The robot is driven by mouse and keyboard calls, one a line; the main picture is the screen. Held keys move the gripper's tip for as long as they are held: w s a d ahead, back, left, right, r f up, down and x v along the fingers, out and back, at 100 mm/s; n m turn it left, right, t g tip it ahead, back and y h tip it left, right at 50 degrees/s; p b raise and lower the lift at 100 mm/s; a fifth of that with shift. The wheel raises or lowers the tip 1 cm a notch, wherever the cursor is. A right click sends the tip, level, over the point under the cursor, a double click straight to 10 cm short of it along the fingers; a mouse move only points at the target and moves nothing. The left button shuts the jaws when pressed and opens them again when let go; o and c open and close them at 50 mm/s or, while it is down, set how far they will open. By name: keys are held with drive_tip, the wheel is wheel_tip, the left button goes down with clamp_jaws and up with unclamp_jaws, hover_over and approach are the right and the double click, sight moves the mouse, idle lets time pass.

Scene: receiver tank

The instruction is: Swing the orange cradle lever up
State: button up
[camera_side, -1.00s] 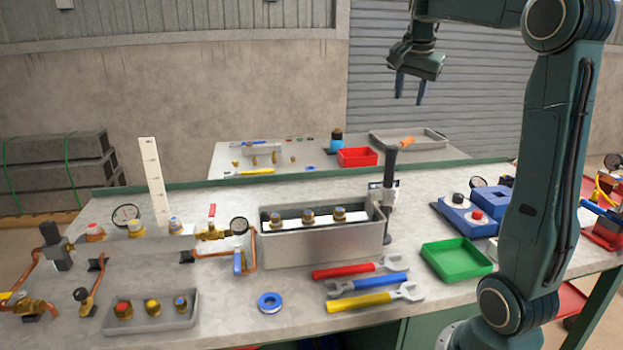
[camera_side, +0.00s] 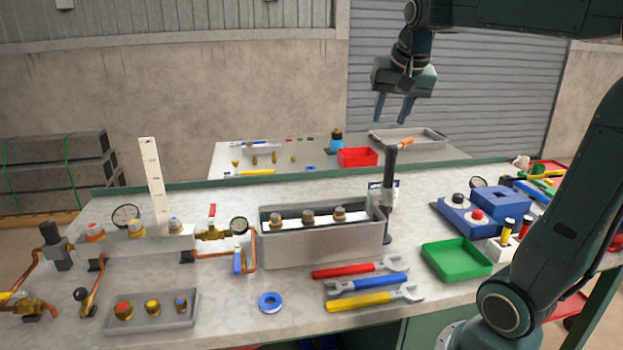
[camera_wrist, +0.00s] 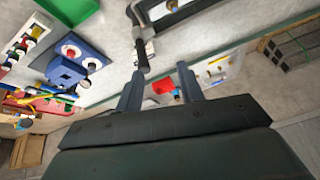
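A small orange piece (camera_side: 405,143) shows beside the top of a black post (camera_side: 389,190). I cannot tell whether it is a lever on the post or something in the grey tray behind. The post stands at the right end of a grey open box (camera_side: 320,246) holding several brass fittings. My gripper (camera_side: 391,120) is open and empty, high above the post, fingers pointing down. In the wrist view, the dark upper end of the post (camera_wrist: 144,65) appears near and between my open fingertips (camera_wrist: 160,70). No orange lever is clear there.
Red, blue and yellow wrenches (camera_side: 368,284) and a green tray (camera_side: 457,259) lie in front. A blue button box (camera_side: 475,215) stands right. Valves, gauges and copper pipes fill the left. The far table holds a red tray (camera_side: 357,157) and a grey tray (camera_side: 430,140).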

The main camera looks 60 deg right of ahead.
drive_tip(key=s+a+f+n+t+y, duration=0.1)
drive_tip(key=s+a+f+n, duration=0.4)
drive_tip(key=a, duration=0.4)
drive_tip(key=s+a+f+n+y, duration=0.2)
drive_tip(key=s+a+f+n, duration=0.2)
drive_tip(key=a, duration=0.4)
drive_tip(key=shift+s+a+f+n+t, duration=0.35)
drive_tip(key=shift+s+f+n+t, duration=0.1)
drive_tip(key=shift+n, duration=0.45)
